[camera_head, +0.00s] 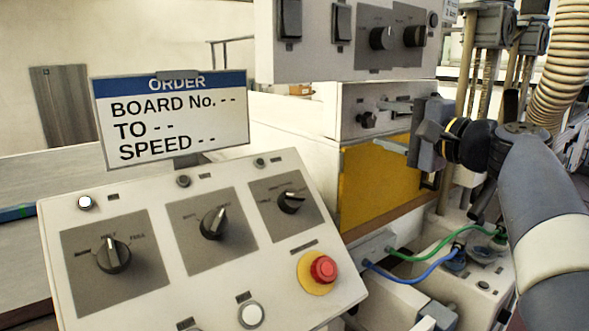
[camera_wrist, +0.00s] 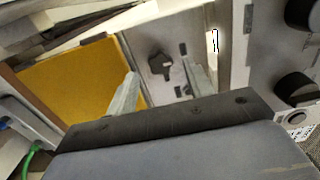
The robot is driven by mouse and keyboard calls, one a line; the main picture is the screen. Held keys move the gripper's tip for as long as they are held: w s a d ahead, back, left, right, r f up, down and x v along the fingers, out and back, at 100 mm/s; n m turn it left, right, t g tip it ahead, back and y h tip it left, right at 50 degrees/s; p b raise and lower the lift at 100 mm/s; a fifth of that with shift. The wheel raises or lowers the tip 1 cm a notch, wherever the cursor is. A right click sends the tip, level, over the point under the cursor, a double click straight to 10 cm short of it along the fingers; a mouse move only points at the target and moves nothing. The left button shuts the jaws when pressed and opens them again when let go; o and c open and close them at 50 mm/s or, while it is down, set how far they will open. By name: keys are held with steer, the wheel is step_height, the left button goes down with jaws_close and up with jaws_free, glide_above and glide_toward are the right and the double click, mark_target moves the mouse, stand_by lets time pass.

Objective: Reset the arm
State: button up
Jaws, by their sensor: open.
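My gripper (camera_head: 392,128) is at the right of the head view, at the end of my grey and white arm, in front of a grey panel above a yellow panel. Its fingers point left and stand apart with nothing between them. In the wrist view my gripper (camera_wrist: 160,90) shows two pale fingers spread apart, with a dark knob (camera_wrist: 161,64) on the grey panel seen between and beyond them. I cannot tell whether a fingertip touches the panel.
A sloped control box (camera_head: 200,285) with several knobs and a red button (camera_head: 323,269) stands at front left. An order sign (camera_head: 172,120) shows dashes. An upper switch box (camera_head: 350,60), the yellow panel (camera_head: 375,185), a ribbed hose (camera_head: 562,65) and green and blue cables (camera_head: 420,257) surround my arm.

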steer(key=shift+x, duration=1)
steer(key=shift+d, duration=0.1)
